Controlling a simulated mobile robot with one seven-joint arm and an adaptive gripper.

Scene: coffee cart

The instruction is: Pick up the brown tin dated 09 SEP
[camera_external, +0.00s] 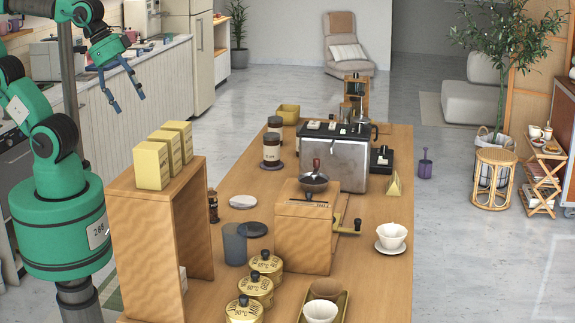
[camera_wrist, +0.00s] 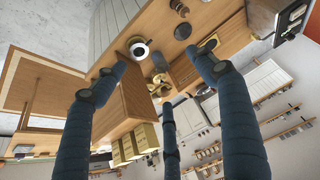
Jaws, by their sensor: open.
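Two dark brown tins with pale labels stand on the wooden counter: a front one (camera_external: 271,151) and a back one (camera_external: 275,126). The front one sits on a dark round coaster. The label print is too small for me to read a date, so I cannot tell which is the 09 SEP tin. My gripper (camera_external: 130,102) is open and empty in the air at the upper left, well apart from both tins. Its spread blue fingers (camera_wrist: 160,72) fill much of the wrist view, with nothing between them. I cannot make out the brown tins in the wrist view.
A wooden shelf (camera_external: 150,240) with yellow boxes (camera_external: 151,166) on top stands at the counter's left front. A wooden grinder box (camera_external: 303,238), gold tins (camera_external: 267,267) and a grey canister (camera_external: 234,244) stand nearby. A coffee machine (camera_external: 339,165) is right of the brown tins.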

